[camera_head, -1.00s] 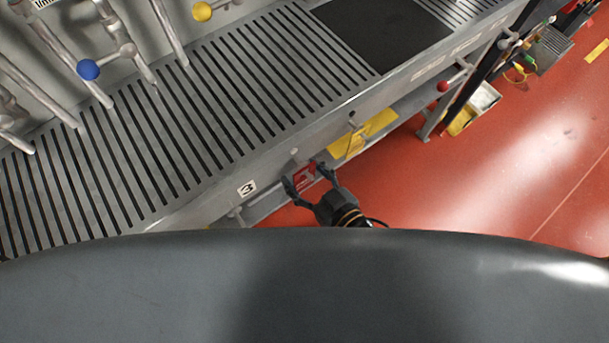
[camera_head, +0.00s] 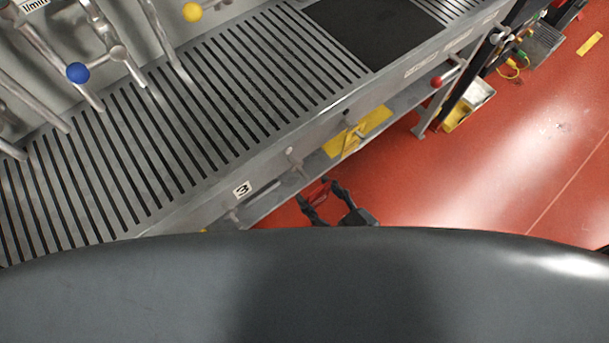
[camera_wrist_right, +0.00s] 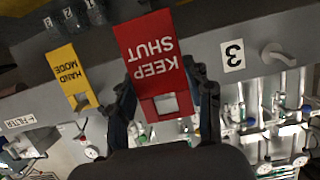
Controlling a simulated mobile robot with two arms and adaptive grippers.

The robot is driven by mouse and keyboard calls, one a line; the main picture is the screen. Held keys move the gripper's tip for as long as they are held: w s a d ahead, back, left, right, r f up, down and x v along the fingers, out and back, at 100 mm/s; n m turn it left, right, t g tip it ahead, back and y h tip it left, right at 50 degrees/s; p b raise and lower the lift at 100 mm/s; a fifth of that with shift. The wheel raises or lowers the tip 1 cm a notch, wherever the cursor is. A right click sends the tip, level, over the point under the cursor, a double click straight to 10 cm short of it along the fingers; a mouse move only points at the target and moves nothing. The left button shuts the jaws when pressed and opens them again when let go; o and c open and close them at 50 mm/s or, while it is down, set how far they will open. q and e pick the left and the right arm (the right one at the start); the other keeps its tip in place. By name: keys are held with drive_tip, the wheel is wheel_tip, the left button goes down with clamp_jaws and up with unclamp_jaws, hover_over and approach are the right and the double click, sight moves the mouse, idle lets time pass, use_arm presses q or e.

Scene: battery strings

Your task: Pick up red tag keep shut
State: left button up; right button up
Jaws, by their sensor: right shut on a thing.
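The red tag (camera_wrist_right: 150,55) reads "KEEP SHUT" and shows upside down in the right wrist view, with a square hole at its lower end. My right gripper (camera_wrist_right: 165,100) is shut on the tag, with a dark finger at each side of it. In the head view the right gripper (camera_head: 322,190) is just in front of the bench's front edge, over the red floor. The red tag (camera_head: 318,193) shows there as a small dark red piece between the fingers. My left gripper is not in view.
A yellow tag (camera_wrist_right: 68,75) reading "HAND MODE" hangs left of the red one. A peg (camera_wrist_right: 276,55) sticks out beside the number 3 label (camera_wrist_right: 233,55). The slatted bench (camera_head: 190,125) carries pipes with a blue knob (camera_head: 78,72). Open red floor (camera_head: 480,170) lies to the right.

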drive_tip(key=s+d, duration=0.7)
drive_tip(key=s, duration=0.2)
drive_tip(key=shift+s+b, duration=0.25)
drive_tip(key=shift+b, duration=0.1)
